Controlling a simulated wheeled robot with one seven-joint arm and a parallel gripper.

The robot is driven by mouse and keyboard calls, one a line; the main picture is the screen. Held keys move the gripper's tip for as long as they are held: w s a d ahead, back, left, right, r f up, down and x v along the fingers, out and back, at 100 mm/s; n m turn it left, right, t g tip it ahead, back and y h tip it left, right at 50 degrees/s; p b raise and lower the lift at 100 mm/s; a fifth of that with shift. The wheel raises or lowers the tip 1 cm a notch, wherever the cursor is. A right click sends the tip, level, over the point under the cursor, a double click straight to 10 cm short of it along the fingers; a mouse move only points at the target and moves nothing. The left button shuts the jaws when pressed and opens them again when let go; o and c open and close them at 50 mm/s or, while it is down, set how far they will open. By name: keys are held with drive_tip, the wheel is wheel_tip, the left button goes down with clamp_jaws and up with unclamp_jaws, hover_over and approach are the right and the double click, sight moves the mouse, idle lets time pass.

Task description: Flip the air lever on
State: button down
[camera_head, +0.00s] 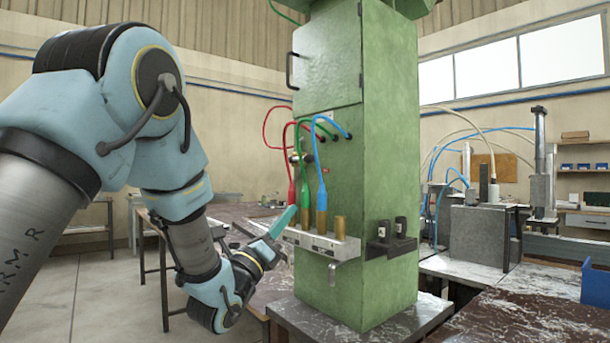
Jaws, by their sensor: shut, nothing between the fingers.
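My gripper (290,213) is at the end of my arm, left of the green column. Its teal fingers appear closed together, pointing up and right, with nothing seen between them. The fingertips overlap the left end of the grey fitting rail in the picture; I cannot tell whether they touch anything. A small metal valve-like fitting (300,157) sits on the column's left face above the fingertips, partly behind the red and green hoses. It may hold the air lever, but it is too small to tell its position.
The green column (340,270) stands on a metal base plate. The grey rail (318,244) carries brass fittings; red, green and blue hoses (322,200) hang above it. Marbled worktables stand behind and at right.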

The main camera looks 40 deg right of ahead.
sight(301, 159)
drive_tip(key=w+a+r+p+x, duration=0.1)
drive_tip(key=r+p+x, duration=0.1)
drive_tip(key=p+x, duration=0.5)
drive_tip(key=shift+x, duration=2.65)
drive_tip(key=shift+a+r, duration=0.1)
drive_tip(key=shift+r, duration=0.05)
drive_tip(key=shift+s+r+n+t+y+b, duration=0.1)
drive_tip(key=shift+r+n+t+y+b, duration=0.25)
drive_tip(key=shift+n, duration=0.35)
